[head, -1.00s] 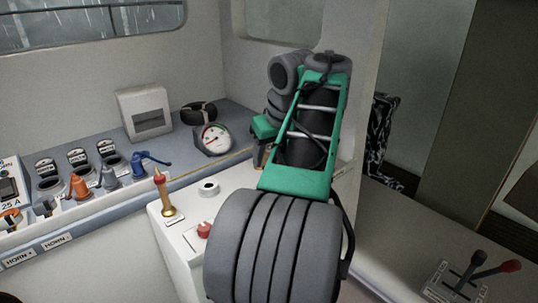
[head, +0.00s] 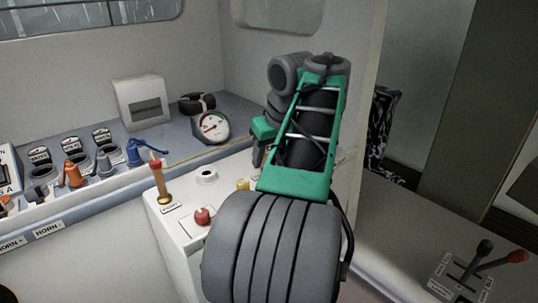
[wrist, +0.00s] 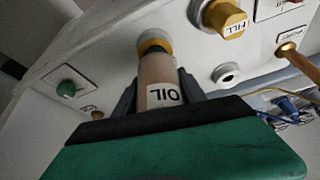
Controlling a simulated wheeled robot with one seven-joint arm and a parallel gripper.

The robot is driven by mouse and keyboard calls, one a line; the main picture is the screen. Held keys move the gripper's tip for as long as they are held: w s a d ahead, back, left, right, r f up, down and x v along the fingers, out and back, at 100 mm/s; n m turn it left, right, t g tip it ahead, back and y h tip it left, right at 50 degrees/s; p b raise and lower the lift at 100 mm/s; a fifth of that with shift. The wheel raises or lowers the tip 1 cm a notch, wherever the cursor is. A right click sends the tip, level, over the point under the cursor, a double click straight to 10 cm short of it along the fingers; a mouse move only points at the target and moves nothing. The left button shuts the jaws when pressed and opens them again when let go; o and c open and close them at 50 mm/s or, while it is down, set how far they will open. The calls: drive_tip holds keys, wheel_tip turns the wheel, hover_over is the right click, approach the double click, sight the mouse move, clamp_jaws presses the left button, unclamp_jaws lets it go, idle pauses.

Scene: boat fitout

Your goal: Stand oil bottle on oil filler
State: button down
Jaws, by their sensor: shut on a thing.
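In the wrist view, my gripper (wrist: 158,98) is shut on the oil bottle (wrist: 157,72), a tan bottle with a white OIL label. The bottle's far end points at the white console face, where a yellow ring and grey round part (wrist: 154,42) show. I cannot tell whether these belong to the bottle or to a filler neck behind it, nor whether they touch. A yellow cap labelled FILL (wrist: 228,18) is beside it on the console. In the head view my arm hides the gripper and bottle.
The white console (head: 180,233) carries a brass rod with a red top (head: 160,181), a white ring (head: 206,177) and a red knob (head: 202,216). A round gauge (head: 211,127) and several coloured switches stand on the shelf behind. A lever box (head: 462,277) is at right.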

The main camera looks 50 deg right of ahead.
drive_tip(key=shift+f, duration=0.15)
drive_tip(key=c, duration=0.6)
unclamp_jaws()
drive_tip(key=p+v, duration=0.5)
drive_tip(key=v, duration=0.2)
drive_tip(key=shift+s+r, duration=0.1)
drive_tip(key=shift+r, duration=0.3)
drive_tip(key=shift+a, duration=0.1)
drive_tip(key=shift+s+f, duration=0.1)
